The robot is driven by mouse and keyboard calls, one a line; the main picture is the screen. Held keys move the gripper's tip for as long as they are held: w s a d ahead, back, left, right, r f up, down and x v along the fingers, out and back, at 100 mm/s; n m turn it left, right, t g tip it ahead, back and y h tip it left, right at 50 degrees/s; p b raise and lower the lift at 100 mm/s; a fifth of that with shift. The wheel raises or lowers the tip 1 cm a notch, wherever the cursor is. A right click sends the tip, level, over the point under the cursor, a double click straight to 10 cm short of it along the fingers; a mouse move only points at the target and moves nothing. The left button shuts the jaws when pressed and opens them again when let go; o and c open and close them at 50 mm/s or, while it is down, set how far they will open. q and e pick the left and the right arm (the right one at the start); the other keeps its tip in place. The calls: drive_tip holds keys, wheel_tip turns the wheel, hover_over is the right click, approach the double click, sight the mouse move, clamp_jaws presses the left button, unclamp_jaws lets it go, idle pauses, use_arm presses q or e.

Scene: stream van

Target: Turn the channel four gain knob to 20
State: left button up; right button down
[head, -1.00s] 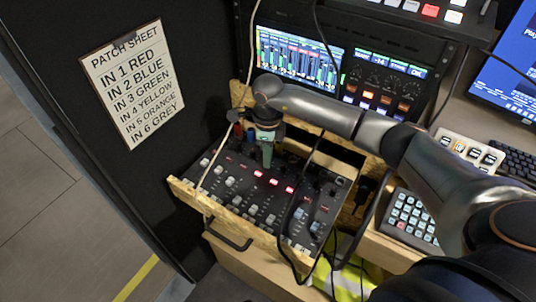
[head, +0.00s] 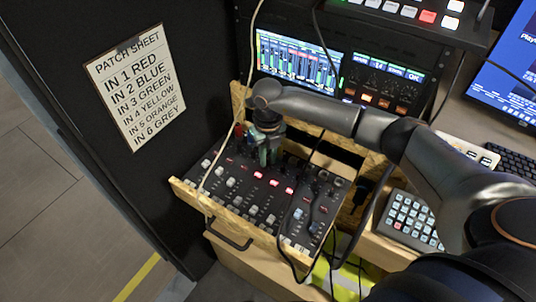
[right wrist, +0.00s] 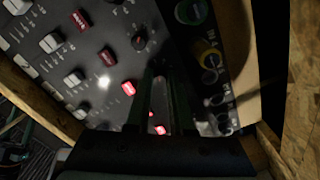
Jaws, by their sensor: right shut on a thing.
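The black audio mixer (head: 240,205) sits in a wooden drawer, with rows of faders, lit red buttons and small knobs. My right gripper (head: 266,160) points down at the knob rows near the mixer's back edge. In the right wrist view its two fingers (right wrist: 163,88) are close together over the panel. They are shut on a small knob, which is mostly hidden between the tips. I cannot read its label or setting, so I cannot confirm it is the channel four gain knob. Another dark knob (right wrist: 140,42) shows beside the fingers. My left gripper is out of view.
Coloured plugs, such as a green one (right wrist: 190,12) and a yellow one (right wrist: 209,57), line the mixer's back edge close to the fingers. A pale cable (head: 219,165) and black cables cross the mixer. A patch sheet (head: 137,85) hangs on the left wall.

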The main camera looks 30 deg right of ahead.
sight(268, 159)
drive_tip(key=m+p, duration=0.1)
drive_tip(key=m, duration=0.5)
drive_tip(key=shift+r+p, duration=0.1)
drive_tip(key=shift+p, duration=0.2)
idle(0.4)
drive_tip(key=c, duration=0.8)
unclamp_jaws()
wheel_tip(268, 159, up, 12)
drive_tip(key=shift+r+b, duration=0.2)
drive_tip(key=shift+b, duration=0.1)
